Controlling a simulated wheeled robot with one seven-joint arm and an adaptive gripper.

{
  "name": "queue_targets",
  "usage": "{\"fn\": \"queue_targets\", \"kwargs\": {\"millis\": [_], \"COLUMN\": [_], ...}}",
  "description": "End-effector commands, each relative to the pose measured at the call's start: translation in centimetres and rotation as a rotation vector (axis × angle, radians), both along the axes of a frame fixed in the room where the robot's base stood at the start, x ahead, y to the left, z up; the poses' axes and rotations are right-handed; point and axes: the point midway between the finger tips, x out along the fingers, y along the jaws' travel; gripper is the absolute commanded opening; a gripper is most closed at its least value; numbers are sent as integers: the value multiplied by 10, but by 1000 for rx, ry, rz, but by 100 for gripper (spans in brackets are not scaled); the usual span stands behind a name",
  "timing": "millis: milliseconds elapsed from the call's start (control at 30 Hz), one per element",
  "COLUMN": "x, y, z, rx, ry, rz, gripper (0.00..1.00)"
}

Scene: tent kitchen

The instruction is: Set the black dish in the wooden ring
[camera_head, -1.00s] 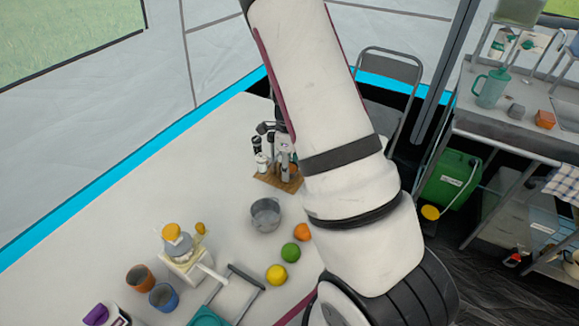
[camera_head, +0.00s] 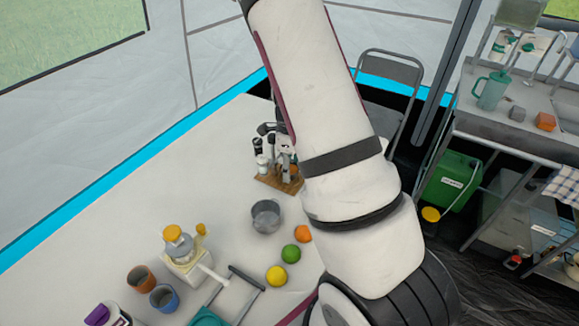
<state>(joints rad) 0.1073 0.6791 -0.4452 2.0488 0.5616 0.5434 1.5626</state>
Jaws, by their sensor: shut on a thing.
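I cannot make out the black dish or the wooden ring in the head view. My own large white arm fills the middle of the view and hides what is behind it. My gripper cannot be made out. Small dark and grey parts show at the arm's left edge, above a wooden board (camera_head: 268,182) with bottle-like items on it. I cannot tell whether any of these parts belong to my gripper.
On the white table (camera_head: 130,215) stand a grey pot (camera_head: 266,216), a juicer-like device (camera_head: 180,252), an orange cup (camera_head: 140,279) and a blue cup (camera_head: 164,297). A lemon (camera_head: 276,276), lime (camera_head: 291,253) and orange (camera_head: 303,233) lie near my arm. The table's left side is clear.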

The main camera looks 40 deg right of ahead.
Motion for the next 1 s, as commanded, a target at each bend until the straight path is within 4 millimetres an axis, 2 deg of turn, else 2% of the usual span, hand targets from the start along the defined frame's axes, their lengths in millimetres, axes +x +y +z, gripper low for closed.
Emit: {"fn": "queue_targets", "kwargs": {"millis": [967, 1000], "x": [0, 0], "y": [0, 0], "z": [-17, -16], "rx": [0, 0], "ry": [0, 0], "rz": [-1, -1], "gripper": [29, 53]}}
